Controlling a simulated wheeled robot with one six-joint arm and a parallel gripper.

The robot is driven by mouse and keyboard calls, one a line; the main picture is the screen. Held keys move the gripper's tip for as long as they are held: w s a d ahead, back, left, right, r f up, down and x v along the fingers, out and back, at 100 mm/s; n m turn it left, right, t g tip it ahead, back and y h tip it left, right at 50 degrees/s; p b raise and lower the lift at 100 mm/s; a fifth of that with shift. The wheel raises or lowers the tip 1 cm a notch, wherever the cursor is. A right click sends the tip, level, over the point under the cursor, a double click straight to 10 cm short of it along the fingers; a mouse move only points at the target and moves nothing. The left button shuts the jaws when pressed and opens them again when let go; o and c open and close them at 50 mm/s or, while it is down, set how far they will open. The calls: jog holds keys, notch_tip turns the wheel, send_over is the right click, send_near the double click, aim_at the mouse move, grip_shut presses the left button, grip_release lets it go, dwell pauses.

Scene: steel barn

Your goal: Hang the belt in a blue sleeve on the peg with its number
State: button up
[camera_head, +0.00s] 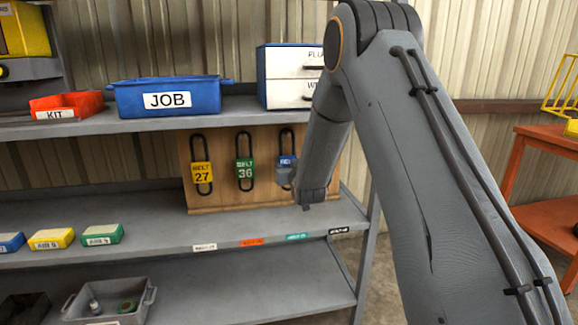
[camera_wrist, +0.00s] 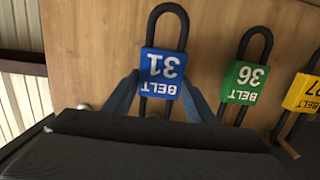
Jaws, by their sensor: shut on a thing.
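The belt in a blue sleeve marked BELT 31 (camera_wrist: 162,72) is a black loop in front of the wooden board (camera_head: 232,190). It also shows in the head view (camera_head: 287,161), partly covered by my gripper. My gripper (camera_head: 285,178) is shut on this belt; in the wrist view its fingers (camera_wrist: 160,100) lie on either side of the sleeve. A green-sleeved belt 36 (camera_head: 245,172) and a yellow-sleeved belt 27 (camera_head: 202,174) hang on the board to its left. The gripper body hides one end of the blue belt's loop, so I cannot tell whether it touches a peg.
A blue JOB bin (camera_head: 168,97), a red KIT bin (camera_head: 66,106) and a white drawer unit (camera_head: 290,75) stand on the shelf above. Small coloured blocks sit on the shelf below at left. An orange trolley (camera_head: 545,150) stands at right.

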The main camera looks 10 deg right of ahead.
jog(key=o, duration=1.2)
jog(key=shift+c, duration=0.2)
